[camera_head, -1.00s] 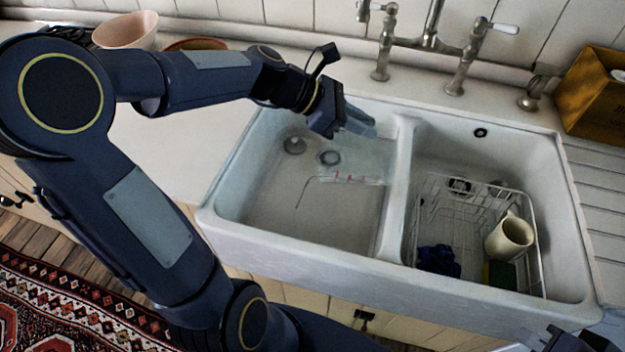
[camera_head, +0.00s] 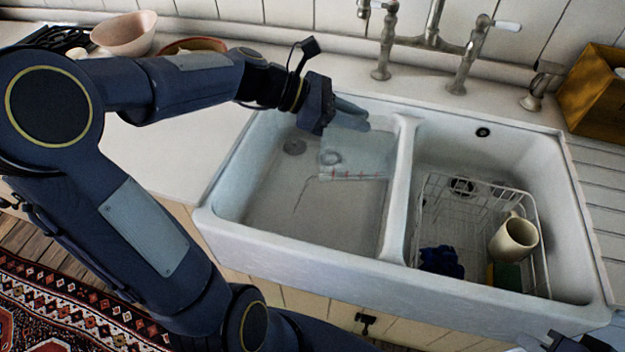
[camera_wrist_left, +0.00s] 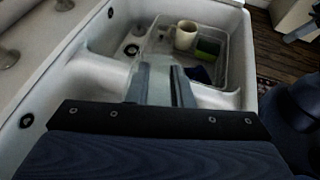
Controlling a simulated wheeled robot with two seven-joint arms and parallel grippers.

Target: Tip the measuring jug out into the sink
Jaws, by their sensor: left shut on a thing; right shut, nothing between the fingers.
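The clear measuring jug (camera_head: 355,155) with red markings hangs over the left basin of the white double sink (camera_head: 300,262). My left gripper (camera_head: 350,115) is shut on the jug at its upper side. The jug looks tilted on its side; its see-through walls make its exact angle and any contents hard to tell. In the left wrist view the fingers (camera_wrist_left: 160,85) reach forward with the faint jug between them. My right gripper (camera_head: 565,342) shows only partly at the lower right edge, shut and empty, away from the sink's basins.
The right basin holds a white wire rack (camera_head: 440,205) with a cream mug (camera_head: 513,238), a dark blue cloth (camera_head: 440,261) and a green sponge (camera_head: 507,275). Taps (camera_head: 430,40) stand behind the sink. A pink bowl (camera_head: 124,34) and a yellow-brown box (camera_head: 595,95) stand on the counter.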

